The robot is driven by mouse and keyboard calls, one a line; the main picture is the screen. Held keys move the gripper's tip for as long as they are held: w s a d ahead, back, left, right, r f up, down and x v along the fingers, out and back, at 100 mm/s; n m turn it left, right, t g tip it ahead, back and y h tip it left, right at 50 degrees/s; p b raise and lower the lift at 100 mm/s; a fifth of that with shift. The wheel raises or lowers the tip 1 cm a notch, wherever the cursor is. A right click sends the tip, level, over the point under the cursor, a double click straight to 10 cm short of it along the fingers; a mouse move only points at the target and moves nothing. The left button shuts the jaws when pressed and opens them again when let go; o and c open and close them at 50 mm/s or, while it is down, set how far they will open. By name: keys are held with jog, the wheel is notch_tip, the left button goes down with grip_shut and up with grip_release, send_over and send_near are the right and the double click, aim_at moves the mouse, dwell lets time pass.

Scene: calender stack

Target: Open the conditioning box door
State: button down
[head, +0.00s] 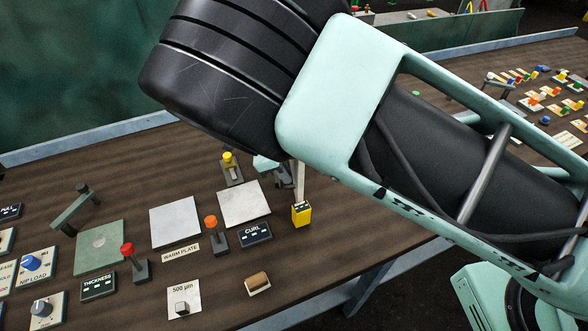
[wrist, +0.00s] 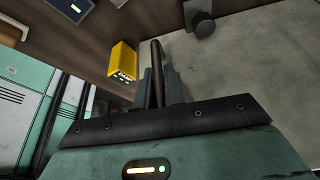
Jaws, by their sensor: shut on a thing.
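My gripper (wrist: 157,88) is shut on a thin dark bar handle (wrist: 156,60), which stands up between its fingers in the wrist view. A large pale grey panel (wrist: 245,75) fills the right of that view behind the handle; I cannot tell for sure whether it is the conditioning box door. In the head view my arm hides the gripper and most of what it holds. A narrow pale upright strip (head: 298,178) shows just below the arm, above a yellow block (head: 301,214). The yellow block also shows left of my fingers in the wrist view (wrist: 122,64).
The brown bench holds pale plates (head: 175,222), a CURL label block (head: 255,234), an orange-knobbed lever (head: 212,225), a red-knobbed lever (head: 128,255) and a yellow-knobbed post (head: 229,165). A brown-topped piece (head: 258,283) lies near the front. Bare bench shows right of the yellow block.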

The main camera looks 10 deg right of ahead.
jog(key=shift+a, duration=0.2)
jog(key=c, duration=1.5)
grip_release()
jog(key=b+v, duration=0.4)
jog(key=v, duration=1.3)
jog(key=shift+r, duration=0.25)
